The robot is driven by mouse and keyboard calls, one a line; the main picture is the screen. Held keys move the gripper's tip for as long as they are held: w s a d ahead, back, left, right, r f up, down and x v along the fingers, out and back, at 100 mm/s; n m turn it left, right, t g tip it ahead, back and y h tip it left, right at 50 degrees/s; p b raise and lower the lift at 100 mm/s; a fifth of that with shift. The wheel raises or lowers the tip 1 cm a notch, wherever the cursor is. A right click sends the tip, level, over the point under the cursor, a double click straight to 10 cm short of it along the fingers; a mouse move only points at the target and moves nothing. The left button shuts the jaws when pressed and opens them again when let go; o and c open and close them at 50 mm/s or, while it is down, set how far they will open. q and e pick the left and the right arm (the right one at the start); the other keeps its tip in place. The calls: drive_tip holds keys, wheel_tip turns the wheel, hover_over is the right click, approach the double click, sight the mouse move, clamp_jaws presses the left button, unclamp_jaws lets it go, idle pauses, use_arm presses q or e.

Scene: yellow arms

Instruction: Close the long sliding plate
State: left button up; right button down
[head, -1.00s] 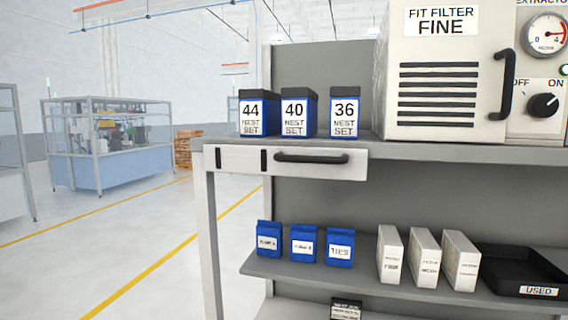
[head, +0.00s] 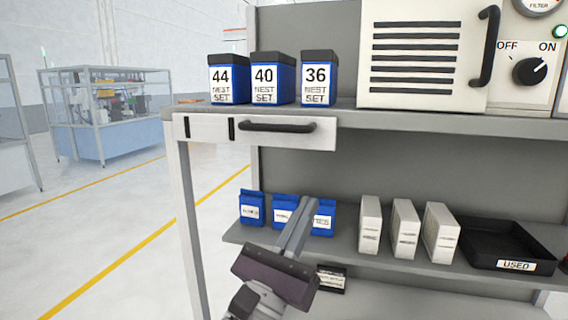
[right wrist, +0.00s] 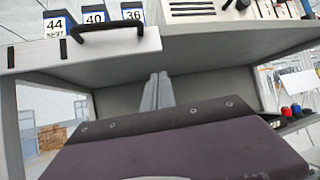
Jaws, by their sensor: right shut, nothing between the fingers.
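The long sliding plate (head: 207,129) is a white strip on the shelf's front edge, with two black slots at its left and a black bar handle (head: 278,126) toward its right. In the right wrist view the plate (right wrist: 36,54) lies at upper left, its handle (right wrist: 107,26) above and left of the fingers. My right gripper (head: 307,204) is shut and empty, below the plate and in front of the lower shelf, touching neither plate nor handle. Its fingertips (right wrist: 157,79) also show in the right wrist view. My left gripper is not in view.
Blue boxes marked 44 (head: 228,80), 40 (head: 272,78) and 36 (head: 319,78) stand above the plate. A filter cabinet (head: 425,55) stands to their right. The lower shelf (head: 345,247) holds blue packs, white cartons (head: 404,229) and a black tray (head: 506,246).

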drive_tip(key=s+a+n+t+y, duration=0.3)
drive_tip(key=s+a+y, duration=0.3)
drive_tip(key=a, duration=0.3)
drive_tip(key=p, duration=0.5)
approach(265, 118)
wheel_tip(265, 118, down, 2)
drive_tip(key=d, duration=0.3)
drive_tip(key=r+p, duration=0.1)
drive_tip(key=w+r+p, duration=0.1)
drive_tip(key=r, duration=0.1)
drive_tip(key=shift+w+r+p, duration=0.15)
drive_tip(key=shift+p, duration=0.15)
drive_tip(key=shift+w, duration=0.1)
wheel_tip(265, 118, up, 5)
drive_tip(key=p, duration=0.2)
drive_tip(key=shift+p, duration=0.4)
